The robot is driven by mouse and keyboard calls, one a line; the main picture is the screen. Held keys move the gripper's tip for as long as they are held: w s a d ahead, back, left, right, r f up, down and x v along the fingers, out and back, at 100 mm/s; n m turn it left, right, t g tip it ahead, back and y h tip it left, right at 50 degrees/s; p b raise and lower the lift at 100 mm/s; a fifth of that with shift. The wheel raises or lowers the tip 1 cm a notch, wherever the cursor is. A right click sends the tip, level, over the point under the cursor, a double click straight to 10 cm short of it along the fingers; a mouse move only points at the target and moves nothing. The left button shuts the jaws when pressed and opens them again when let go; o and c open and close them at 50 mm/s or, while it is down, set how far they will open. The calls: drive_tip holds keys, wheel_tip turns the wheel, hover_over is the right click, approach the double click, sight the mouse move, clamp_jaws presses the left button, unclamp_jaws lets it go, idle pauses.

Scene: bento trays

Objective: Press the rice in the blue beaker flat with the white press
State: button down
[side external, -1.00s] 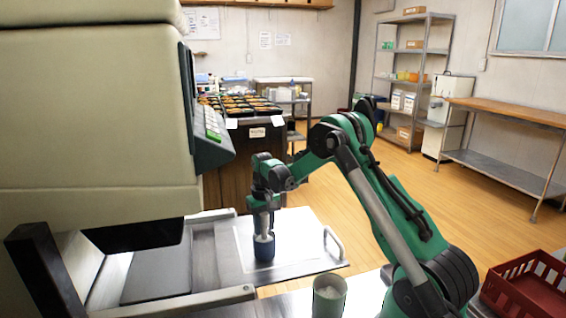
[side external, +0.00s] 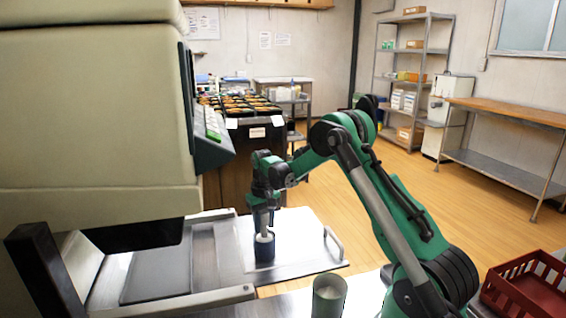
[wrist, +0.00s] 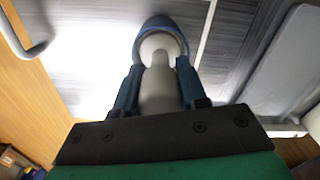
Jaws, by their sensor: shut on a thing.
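The blue beaker (side external: 264,249) stands upright on the white board. It also shows in the wrist view (wrist: 161,22), with its rim around the head of the white press (wrist: 158,80). My gripper (wrist: 157,85) is shut on the handle of the press, with one finger on each side, and points down above the beaker. In the side view the press (side external: 264,236) reaches into the mouth of the beaker. The rice is hidden by the press and the beaker wall.
A red crate (side external: 525,290) lies at the lower right. A large beige machine (side external: 95,110) stands close on the left. A metal handle (side external: 334,245) edges the board.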

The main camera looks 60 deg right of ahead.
drive_tip(key=shift+r, duration=3.4)
drive_tip(key=shift+r, duration=0.1)
drive_tip(key=shift+r, duration=1.9)
